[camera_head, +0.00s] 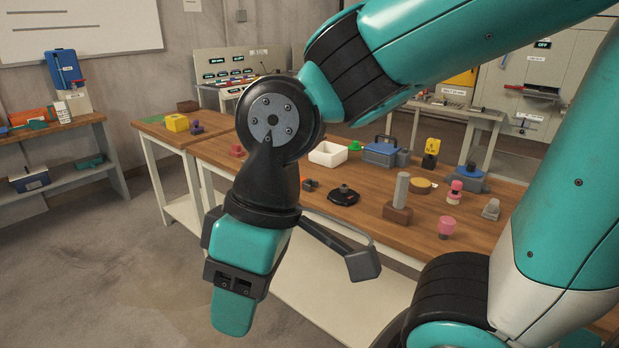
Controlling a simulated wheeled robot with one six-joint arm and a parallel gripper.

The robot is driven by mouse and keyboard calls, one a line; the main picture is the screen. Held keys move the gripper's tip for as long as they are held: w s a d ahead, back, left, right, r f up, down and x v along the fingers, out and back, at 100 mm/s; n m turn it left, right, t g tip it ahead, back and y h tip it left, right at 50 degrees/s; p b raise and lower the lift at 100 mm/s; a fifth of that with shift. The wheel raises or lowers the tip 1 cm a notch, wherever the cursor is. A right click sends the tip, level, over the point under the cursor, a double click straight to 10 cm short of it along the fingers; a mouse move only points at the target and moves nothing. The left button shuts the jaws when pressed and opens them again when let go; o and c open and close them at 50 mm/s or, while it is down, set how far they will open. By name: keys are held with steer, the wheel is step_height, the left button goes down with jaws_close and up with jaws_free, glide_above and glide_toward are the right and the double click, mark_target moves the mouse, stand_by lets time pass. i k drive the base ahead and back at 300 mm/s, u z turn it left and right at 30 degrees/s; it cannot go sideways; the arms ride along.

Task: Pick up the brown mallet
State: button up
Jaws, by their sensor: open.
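The brown mallet (397,214) stands on the wooden workbench right of the centre, its brown block head down on the top and its thick grey handle upright. My gripper (233,315) hangs low at the left of centre, in front of the bench edge and well left of and nearer than the mallet. It points downward, seen side-on, so the gap between its fingers is hidden. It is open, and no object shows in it.
The wooden bench (300,207) also holds a black round part (343,196), a white tray (328,154), a blue toolbox (381,152), a pink-topped piece (446,228) and a tan disc (420,186) near the mallet. My arm crosses the upper right. Open floor lies left.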

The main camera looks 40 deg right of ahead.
mark_target(397, 211)
steer(key=i, duration=2.65)
steer(key=z, duration=3.05)
